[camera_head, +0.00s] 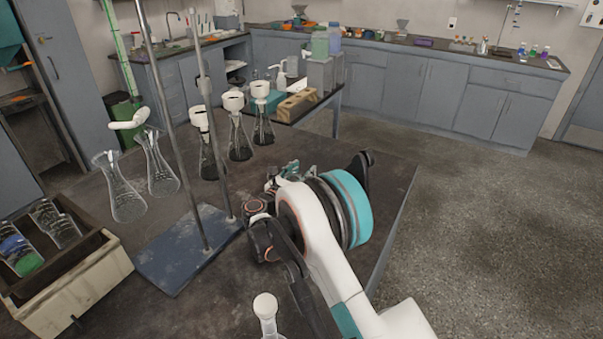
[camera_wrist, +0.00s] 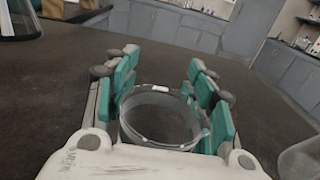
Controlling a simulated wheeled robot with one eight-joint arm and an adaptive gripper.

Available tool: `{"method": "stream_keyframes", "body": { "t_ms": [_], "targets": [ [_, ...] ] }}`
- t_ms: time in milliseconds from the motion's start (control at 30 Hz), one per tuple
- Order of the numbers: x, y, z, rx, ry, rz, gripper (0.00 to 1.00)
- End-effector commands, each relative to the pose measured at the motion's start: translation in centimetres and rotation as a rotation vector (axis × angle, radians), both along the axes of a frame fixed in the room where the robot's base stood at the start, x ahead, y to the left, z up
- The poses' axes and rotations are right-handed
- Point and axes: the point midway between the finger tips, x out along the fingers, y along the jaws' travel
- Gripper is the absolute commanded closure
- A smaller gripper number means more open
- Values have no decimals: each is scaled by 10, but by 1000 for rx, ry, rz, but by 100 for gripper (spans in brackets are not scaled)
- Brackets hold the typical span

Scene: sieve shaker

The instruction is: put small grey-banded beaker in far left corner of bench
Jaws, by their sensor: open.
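A small clear glass beaker with a greyish band (camera_wrist: 160,118) stands on the dark bench (camera_wrist: 165,52) in the wrist view. My gripper (camera_wrist: 162,66) is open, with its teal-padded fingers on either side of the beaker. The right pads look very close to the glass; I cannot tell whether they touch it. In the head view my gripper (camera_head: 288,172) is low over the right part of the bench (camera_head: 385,175), and my arm hides the beaker there.
A retort stand with a blue base (camera_head: 185,252) is left of my arm. Flasks (camera_head: 127,197) stand behind it, some with white funnels. A wooden crate (camera_head: 85,285) holding glassware is at the left. A white-stoppered vessel (camera_head: 266,308) is at the front. The bench's right side is clear.

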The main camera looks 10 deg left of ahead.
Motion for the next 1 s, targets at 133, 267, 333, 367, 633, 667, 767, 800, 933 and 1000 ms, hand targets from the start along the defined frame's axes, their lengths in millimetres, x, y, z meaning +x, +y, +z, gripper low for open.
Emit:
{"method": "stream_keyframes", "body": {
  "t_ms": [133, 267, 333, 367, 633, 667, 767, 800, 933, 1000],
  "targets": [
    [0, 0, 2, 0, 0, 0, 51],
    [-10, 5, 4, 0, 0, 2, 51],
    [-20, 9, 5, 0, 0, 3, 51],
    [-25, 11, 6, 0, 0, 3, 51],
    [-77, 32, 6, 0, 0, 3, 51],
    [-82, 34, 6, 0, 0, 3, 51],
    [-96, 39, 5, 0, 0, 2, 51],
    [-100, 40, 5, 0, 0, 2, 51],
    [-109, 43, 4, 0, 0, 1, 51],
    [-111, 44, 3, 0, 0, 0, 51]
  ]
}}
